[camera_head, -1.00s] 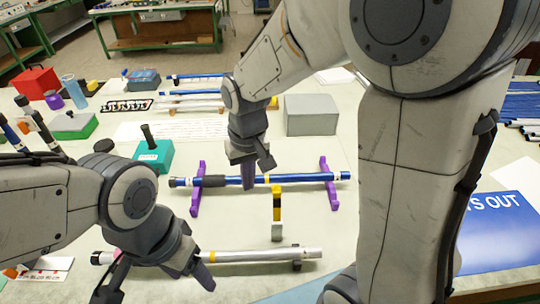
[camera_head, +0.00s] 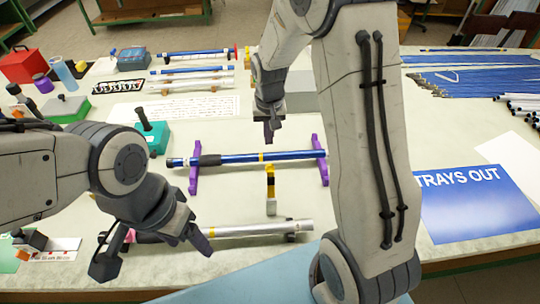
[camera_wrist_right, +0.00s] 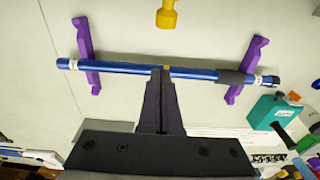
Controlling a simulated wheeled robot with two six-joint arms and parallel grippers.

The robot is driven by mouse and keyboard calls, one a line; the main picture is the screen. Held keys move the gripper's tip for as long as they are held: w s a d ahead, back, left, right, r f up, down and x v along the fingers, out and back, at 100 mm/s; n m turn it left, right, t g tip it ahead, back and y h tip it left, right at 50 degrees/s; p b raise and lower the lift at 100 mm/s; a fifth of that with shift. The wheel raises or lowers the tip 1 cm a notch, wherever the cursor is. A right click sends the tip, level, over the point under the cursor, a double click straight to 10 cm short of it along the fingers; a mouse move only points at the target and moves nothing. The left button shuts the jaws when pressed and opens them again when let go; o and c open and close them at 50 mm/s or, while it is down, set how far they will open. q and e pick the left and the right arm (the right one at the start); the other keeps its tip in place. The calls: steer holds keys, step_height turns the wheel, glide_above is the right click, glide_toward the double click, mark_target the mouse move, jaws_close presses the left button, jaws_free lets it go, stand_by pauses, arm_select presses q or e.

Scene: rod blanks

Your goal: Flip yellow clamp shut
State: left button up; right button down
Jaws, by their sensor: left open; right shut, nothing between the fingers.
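The yellow clamp (camera_head: 270,180) stands upright on a pale base, just in front of the blue rod (camera_head: 225,158); its yellow part also shows at the top of the right wrist view (camera_wrist_right: 166,14). The rod lies across two purple stands (camera_head: 194,179). My right gripper (camera_head: 270,132) is shut and empty, above and behind the rod, near the clamp. In the right wrist view its fingertips (camera_wrist_right: 162,72) overlap the rod's middle; I cannot tell whether they touch. My left gripper (camera_head: 152,254) is open at the front left, with its fingers around the left part of a silver rod (camera_head: 250,230); contact is unclear.
A teal block with a black handle (camera_head: 153,137) stands left of the purple stands. A blue sign (camera_head: 470,205) lies at the right. More rods lie at the back and far right.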

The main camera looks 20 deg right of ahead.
mark_target(271, 183)
steer(key=s+f+p, duration=0.3)
steer(key=f, duration=0.2)
steer(key=shift+s+a, duration=0.2)
steer(key=shift+a, duration=0.25)
